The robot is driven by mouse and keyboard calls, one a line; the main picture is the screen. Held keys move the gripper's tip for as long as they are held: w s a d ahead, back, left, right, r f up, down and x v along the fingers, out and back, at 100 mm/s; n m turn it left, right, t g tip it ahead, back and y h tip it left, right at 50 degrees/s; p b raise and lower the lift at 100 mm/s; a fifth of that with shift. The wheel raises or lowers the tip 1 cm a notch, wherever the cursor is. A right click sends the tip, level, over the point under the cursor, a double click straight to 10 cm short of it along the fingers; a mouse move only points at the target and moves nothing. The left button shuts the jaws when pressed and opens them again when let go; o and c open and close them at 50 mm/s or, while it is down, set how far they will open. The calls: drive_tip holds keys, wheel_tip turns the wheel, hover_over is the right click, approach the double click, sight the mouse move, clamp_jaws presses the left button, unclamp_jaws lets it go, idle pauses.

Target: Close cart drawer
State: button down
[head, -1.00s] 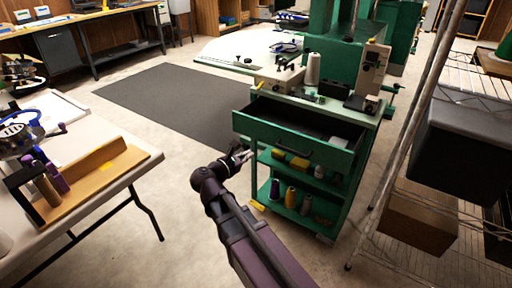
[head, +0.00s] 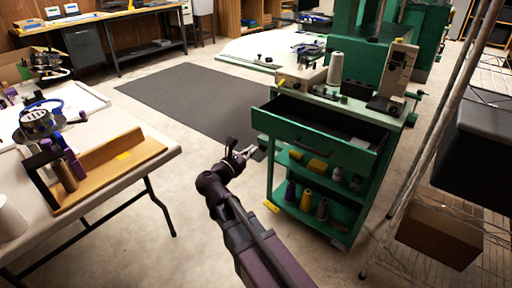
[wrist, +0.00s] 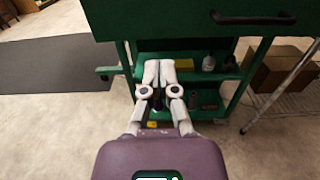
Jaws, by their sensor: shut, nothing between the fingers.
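The green cart (head: 264,180) stands right of centre in the head view. Its top drawer (head: 312,133) is pulled out toward me, and its dark inside shows. The drawer front also shows at the top of the wrist view (wrist: 180,22), with a dark bar handle (wrist: 252,18) on it. My gripper (head: 250,150) is at the left of the drawer front in the head view. In the wrist view my gripper (wrist: 159,64) is shut and empty, its fingertips below the drawer front's lower edge. I cannot tell whether it touches the cart.
Thread cones (head: 306,200) stand on the cart's lower shelf. A white table (head: 150,160) is at the left and a wire rack (head: 440,140) at the right. A dark mat (head: 190,100) lies on open floor.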

sight(278, 129)
drive_tip(key=x, duration=1.3)
drive_tip(key=shift+w, duration=0.2)
